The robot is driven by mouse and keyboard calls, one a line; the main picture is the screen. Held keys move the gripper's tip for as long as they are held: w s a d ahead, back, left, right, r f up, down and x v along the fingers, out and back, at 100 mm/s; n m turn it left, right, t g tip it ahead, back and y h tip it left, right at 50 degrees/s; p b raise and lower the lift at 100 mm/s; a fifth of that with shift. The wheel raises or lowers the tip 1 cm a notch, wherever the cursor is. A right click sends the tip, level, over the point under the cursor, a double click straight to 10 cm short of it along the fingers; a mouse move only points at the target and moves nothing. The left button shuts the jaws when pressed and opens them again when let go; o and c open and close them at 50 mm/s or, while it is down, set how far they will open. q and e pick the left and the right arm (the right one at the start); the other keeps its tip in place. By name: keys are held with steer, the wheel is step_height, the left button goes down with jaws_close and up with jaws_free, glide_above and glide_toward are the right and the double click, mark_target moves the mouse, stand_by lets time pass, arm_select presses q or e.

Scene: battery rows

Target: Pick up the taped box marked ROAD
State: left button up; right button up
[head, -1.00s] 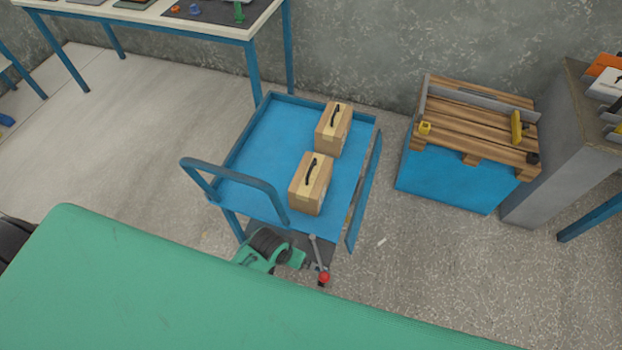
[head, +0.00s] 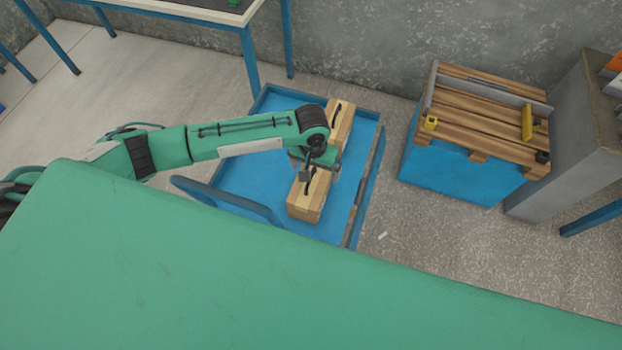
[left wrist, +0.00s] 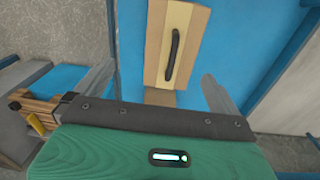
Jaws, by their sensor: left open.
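Two brown cardboard boxes with dark handles stand on a blue trolley (head: 235,165). The far box (head: 341,119) is partly hidden by my left arm. The near box (head: 305,207) is partly covered by my left gripper (head: 314,178), which is over its far part. In the left wrist view the box top with its pale tape strip and black handle (left wrist: 172,55) lies beyond my open, empty fingers (left wrist: 158,92). The fingers appear apart from the box. No ROAD marking is readable on either box. My right gripper is out of view.
The trolley has a raised blue handle (head: 225,203) at its near left. A blue crate (head: 450,175) topped with wooden slats stands to the right, beside a grey block (head: 560,160). A blue-legged table (head: 190,10) is at the back left.

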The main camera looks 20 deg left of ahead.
mark_target(311, 188)
arm_select(q)
steer(key=shift+w+a+r+n+y, duration=0.15)
steer(key=shift+w+a, duration=0.2)
steer(key=shift+a, duration=0.1)
steer(key=shift+w+a+r+n+y, duration=0.1)
steer(key=shift+w+a+n+y, duration=0.05)
steer(key=shift+w+a, duration=0.25)
steer(key=shift+a+f, duration=0.2)
steer(key=shift+f, duration=0.15)
step_height(311, 188, down, 8)
steer(key=shift+d+r+p, duration=0.1)
steer(key=shift+r+p, duration=0.15)
steer(key=shift+p, duration=0.45)
steer(key=shift+f, duration=0.3)
step_height(311, 188, down, 4)
steer(key=shift+d+p, duration=0.1)
steer(key=shift+p, duration=0.7)
steer(key=shift+f, duration=0.4)
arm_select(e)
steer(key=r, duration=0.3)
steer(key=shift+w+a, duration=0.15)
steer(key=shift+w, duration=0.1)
arm_select(q)
steer(key=c, duration=1.6)
steer(key=shift+w+r, duration=0.1)
steer(key=shift+c, duration=0.8)
